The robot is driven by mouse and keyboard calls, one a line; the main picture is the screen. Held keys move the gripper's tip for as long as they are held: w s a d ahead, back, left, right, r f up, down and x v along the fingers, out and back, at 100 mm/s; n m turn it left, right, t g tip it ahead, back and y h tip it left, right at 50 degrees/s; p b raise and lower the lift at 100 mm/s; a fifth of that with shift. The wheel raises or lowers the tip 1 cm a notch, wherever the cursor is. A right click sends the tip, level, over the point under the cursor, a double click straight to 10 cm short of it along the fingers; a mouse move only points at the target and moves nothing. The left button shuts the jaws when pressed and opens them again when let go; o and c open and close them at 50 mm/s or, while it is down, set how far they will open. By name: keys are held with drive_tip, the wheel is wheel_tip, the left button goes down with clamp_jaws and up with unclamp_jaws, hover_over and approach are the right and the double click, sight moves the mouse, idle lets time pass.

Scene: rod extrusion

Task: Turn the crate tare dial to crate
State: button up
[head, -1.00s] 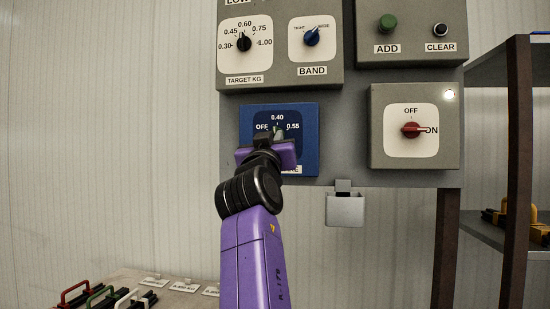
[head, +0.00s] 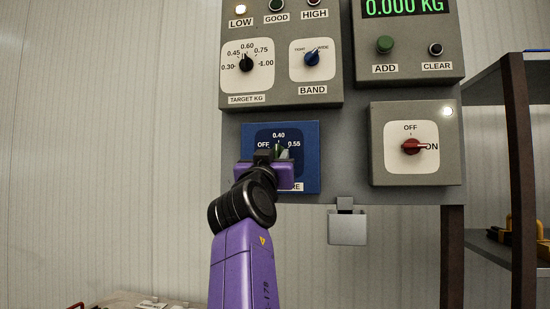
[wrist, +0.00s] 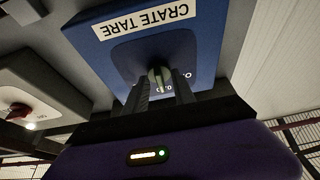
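The crate tare dial sits on a blue panel (head: 310,165) with marks OFF, 0.40 and 0.55. Its pale knob (head: 282,151) is partly hidden by my gripper (head: 271,156) in the head view. In the wrist view the panel (wrist: 205,30) appears upside down, with its CRATE TARE label at the top. My gripper's two dark fingers (wrist: 160,88) stand on either side of the knob (wrist: 159,76), close to it. I cannot tell whether they press on it. The knob's exact pointing is unclear, and the panel's lower label is partly covered.
The target kg dial (head: 246,63) and band dial (head: 312,59) are above. A red switch (head: 412,147) at ON is to the right. The display (head: 403,7) reads 0.000 KG. A small grey box (head: 347,228) hangs below. A shelf (head: 505,250) stands at right.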

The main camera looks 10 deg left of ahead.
drive_tip(key=shift+s, duration=0.1)
drive_tip(key=v, duration=0.7)
drive_tip(key=shift+s+f+b, duration=0.2)
drive_tip(key=shift+s+b, duration=0.1)
drive_tip(key=shift+b, duration=0.1)
